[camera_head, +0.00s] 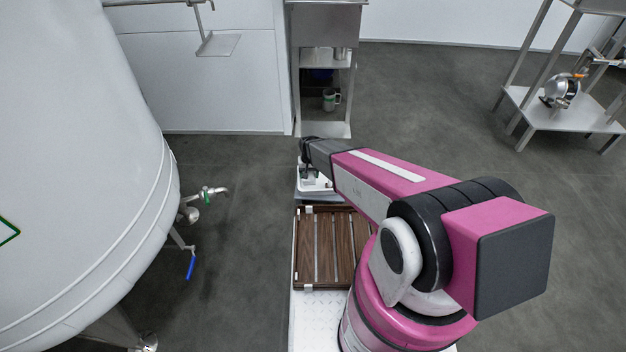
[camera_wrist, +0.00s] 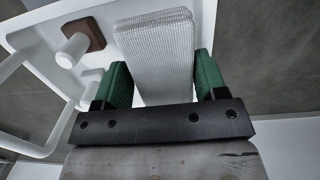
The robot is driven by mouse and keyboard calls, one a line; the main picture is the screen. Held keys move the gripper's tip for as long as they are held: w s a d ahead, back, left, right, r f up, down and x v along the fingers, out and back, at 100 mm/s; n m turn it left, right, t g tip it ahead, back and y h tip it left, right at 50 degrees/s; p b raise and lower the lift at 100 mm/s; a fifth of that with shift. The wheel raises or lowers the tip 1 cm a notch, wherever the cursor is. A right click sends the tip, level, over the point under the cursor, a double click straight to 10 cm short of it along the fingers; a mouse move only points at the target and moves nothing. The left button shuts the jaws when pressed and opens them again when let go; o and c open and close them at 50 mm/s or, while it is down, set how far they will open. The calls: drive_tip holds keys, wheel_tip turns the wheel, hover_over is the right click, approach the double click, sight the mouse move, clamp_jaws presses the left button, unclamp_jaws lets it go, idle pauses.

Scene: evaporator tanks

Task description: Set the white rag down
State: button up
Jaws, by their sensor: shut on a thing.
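The white rag (camera_wrist: 158,50) shows in the wrist view as a folded, woven strip between the two green fingers of my gripper (camera_wrist: 160,78). My gripper is shut on the rag, which extends up from between the fingers in the picture. Behind it is a white panel or frame (camera_wrist: 25,40) with pegs. I cannot tell whether the rag touches that panel. In the head view my gripper (camera_head: 309,174) is at the far end of my pink arm, over a small white object (camera_head: 320,187). The rag cannot be made out there.
A brown slatted wooden rack (camera_head: 330,248) lies on my deck nearer to me. A white tank (camera_head: 75,150) with a blue-handled valve (camera_head: 191,267) stands at left. A metal shelf unit (camera_head: 325,60) holding a mug (camera_head: 331,98) stands ahead. A metal rack (camera_head: 560,108) is at right. Floor between is clear.

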sight(313, 178)
drive_tip(key=shift+w+d+f, duration=0.75)
drive_tip(key=shift+w+d, duration=0.05)
drive_tip(key=shift+w, duration=0.2)
wheel_tip(313, 178, down, 4)
drive_tip(key=shift+f, duration=0.1)
drive_tip(key=o, duration=0.9)
drive_tip(key=r, duration=1.2)
drive_tip(key=shift+w+r, duration=0.15)
drive_tip(key=shift+w, duration=0.15)
drive_tip(key=shift+m+t, duration=0.3)
drive_tip(key=shift+t, duration=0.1)
drive_tip(key=s+d+r, duration=0.6)
drive_tip(key=r, duration=0.2)
drive_tip(key=s+d+r, duration=0.6)
drive_tip(key=s+r, duration=0.1)
drive_tip(key=r, duration=0.2)
drive_tip(key=s+d+r, duration=0.6)
drive_tip(key=d+r, duration=0.1)
drive_tip(key=r, duration=0.1)
drive_tip(key=shift+s+r, duration=0.15)
drive_tip(key=shift+r, duration=0.15)
